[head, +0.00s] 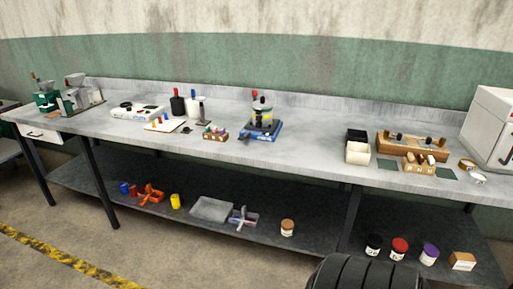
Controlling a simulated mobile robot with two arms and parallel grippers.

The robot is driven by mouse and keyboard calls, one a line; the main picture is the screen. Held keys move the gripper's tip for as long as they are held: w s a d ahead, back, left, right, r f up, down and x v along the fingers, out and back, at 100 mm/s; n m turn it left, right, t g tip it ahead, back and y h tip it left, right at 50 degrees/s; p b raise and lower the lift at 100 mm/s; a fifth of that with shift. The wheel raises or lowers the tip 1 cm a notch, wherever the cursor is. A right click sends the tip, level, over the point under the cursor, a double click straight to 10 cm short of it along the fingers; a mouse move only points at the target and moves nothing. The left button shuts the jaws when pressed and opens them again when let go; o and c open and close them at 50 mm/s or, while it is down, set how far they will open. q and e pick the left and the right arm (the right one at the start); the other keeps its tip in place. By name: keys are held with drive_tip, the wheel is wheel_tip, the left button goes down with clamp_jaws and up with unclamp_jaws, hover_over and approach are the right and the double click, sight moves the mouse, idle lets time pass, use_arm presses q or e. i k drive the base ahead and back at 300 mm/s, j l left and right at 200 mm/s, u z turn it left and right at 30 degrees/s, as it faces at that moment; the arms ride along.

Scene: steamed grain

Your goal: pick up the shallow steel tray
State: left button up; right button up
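A shallow grey tray (211,209) lies on the lower shelf of the long workbench, left of the middle of the head view. It looks like the steel tray, and it seems empty. A small divided grey and orange-tipped object (243,217) stands close to its right side. Neither of my grippers is in view.
The lower shelf (320,222) also holds a yellow cup (175,201), an orange frame (150,194), a brown-lidded jar (287,228) and several jars at right. The bench top (310,150) carries machines and boxes. Table legs (100,185) bound the shelf opening; open floor lies in front.

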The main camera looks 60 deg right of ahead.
sight(213, 209)
drive_tip(key=z, duration=1.5)
drive_tip(key=i, duration=0.3)
